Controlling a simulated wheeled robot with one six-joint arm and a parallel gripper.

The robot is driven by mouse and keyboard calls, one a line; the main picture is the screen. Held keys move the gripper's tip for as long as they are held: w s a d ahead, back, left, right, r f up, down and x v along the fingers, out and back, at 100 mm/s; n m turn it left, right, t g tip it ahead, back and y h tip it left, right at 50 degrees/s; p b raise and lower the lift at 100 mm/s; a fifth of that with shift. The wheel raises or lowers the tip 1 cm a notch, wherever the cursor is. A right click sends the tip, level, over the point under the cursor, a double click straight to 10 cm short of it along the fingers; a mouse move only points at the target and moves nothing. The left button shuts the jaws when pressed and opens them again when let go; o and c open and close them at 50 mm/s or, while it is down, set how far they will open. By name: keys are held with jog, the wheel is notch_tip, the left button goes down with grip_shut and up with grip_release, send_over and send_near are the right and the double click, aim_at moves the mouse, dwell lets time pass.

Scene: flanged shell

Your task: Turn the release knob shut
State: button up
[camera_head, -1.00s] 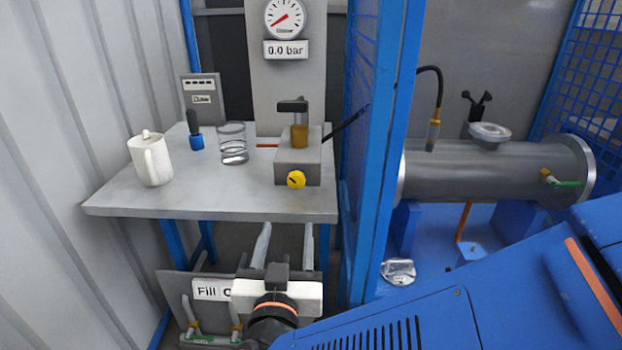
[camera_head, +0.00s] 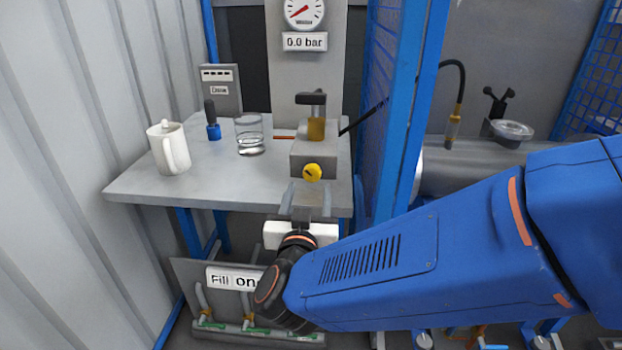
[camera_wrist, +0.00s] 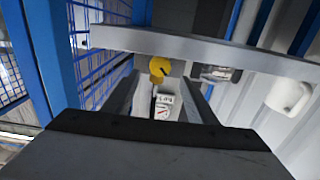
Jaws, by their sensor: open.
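The release knob, a round yellow knob with a dark mark (camera_head: 312,172), is on the front of a grey block (camera_head: 326,151) at the table's front right. It also shows in the wrist view (camera_wrist: 160,69), just beyond the fingertips and between them in the picture. My gripper (camera_head: 308,198) is below and in front of the knob, at the table's front edge in the head view. In the wrist view my gripper (camera_wrist: 163,90) has its two grey fingers apart with nothing between them. I cannot tell the exact distance to the knob.
A gauge (camera_head: 304,12) reads 0.0 bar behind. A blue post (camera_head: 412,110) and mesh stand right of the table. A "Fill" panel (camera_head: 233,278) is below.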

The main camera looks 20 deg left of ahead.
aim_at(313, 175)
jog(key=shift+x, duration=3.2)
jog(key=c, duration=1.1)
jog(key=shift+o, duration=0.2)
jog(key=shift+d+m, duration=0.1)
jog(key=shift+m, duration=0.3)
jog(key=m, duration=0.3)
jog(key=shift+m, duration=0.3)
jog(key=shift+d+f+m, duration=0.1)
jog(key=shift+m, duration=2.1)
